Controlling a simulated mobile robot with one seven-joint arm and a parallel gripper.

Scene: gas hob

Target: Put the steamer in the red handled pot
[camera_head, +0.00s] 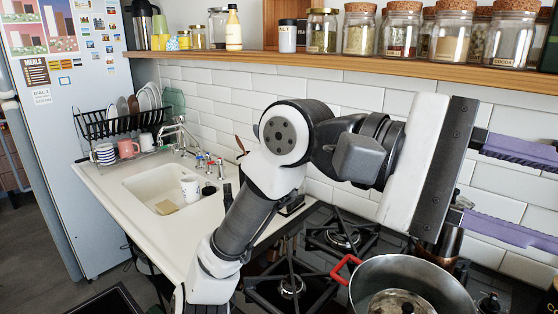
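The red handled pot (374,275) is a wide metal pot at the bottom right on the hob, its red handle (343,268) pointing left. The frame's lower edge cuts it off. A round metal piece with a dark knob (402,305) shows within its outline. It may be the steamer or a lid; I cannot tell which, nor whether it rests on the pot's floor. My gripper (522,188) is above and right of the pot, its two purple fingers spread apart and pointing right. Only wall tiles show between them. The fingertips reach the right edge.
The gas hob (291,285) has black grates. A copper-coloured vessel (443,243) stands behind the pot. A shelf (330,62) of jars runs above. My arm crosses the middle.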

